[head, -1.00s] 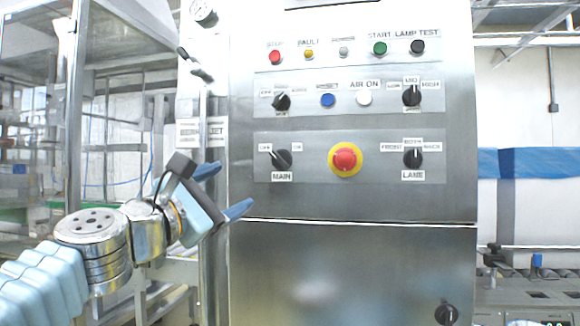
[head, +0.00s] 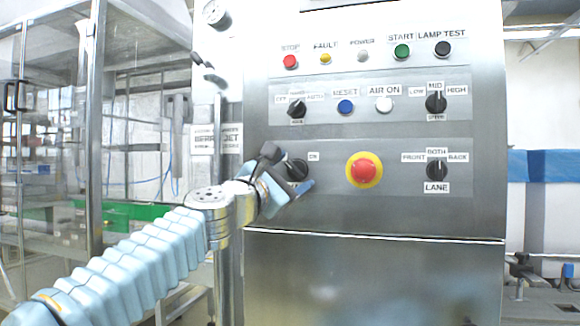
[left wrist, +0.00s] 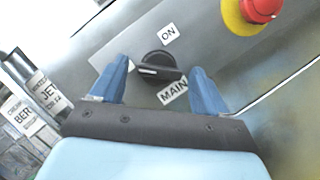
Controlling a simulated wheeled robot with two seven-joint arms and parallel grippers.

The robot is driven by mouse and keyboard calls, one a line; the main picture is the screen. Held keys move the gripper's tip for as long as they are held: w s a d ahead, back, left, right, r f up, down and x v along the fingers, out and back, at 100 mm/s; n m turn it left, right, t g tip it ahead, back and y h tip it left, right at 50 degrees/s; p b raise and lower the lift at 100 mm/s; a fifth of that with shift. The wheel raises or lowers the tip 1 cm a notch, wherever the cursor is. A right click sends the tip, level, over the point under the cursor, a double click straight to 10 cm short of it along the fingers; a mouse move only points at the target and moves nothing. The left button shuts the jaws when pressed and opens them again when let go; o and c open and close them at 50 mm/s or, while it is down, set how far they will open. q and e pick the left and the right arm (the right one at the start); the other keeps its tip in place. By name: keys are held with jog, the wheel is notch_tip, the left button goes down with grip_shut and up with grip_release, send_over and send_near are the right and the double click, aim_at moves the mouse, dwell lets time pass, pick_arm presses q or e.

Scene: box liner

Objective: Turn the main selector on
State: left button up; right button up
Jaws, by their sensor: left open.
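The main selector is a black rotary knob (head: 297,169) on the lower plate of the steel panel, partly hidden by my left gripper in the head view. In the left wrist view the knob (left wrist: 158,67) sits between the two blue fingers, with the "MAIN" label below it and the "ON" label above it. Its white pointer line points left in that view, away from "ON". My left gripper (head: 291,186) is open, its fingertips (left wrist: 160,68) on either side of the knob. I cannot tell whether they touch it. My right gripper is not in view.
A red emergency button with a yellow ring (head: 364,170) is right of the main selector. The lane selector (head: 437,170) is further right. Above are the blue reset button (head: 345,107) and another black selector (head: 297,108). A metal post with a handle (head: 219,130) stands left.

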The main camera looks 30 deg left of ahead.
pick_arm(q)
jog(key=shift+w, duration=0.2)
jog(key=c, duration=1)
jog(key=shift+c, duration=0.2)
jog(key=shift+r, duration=0.1)
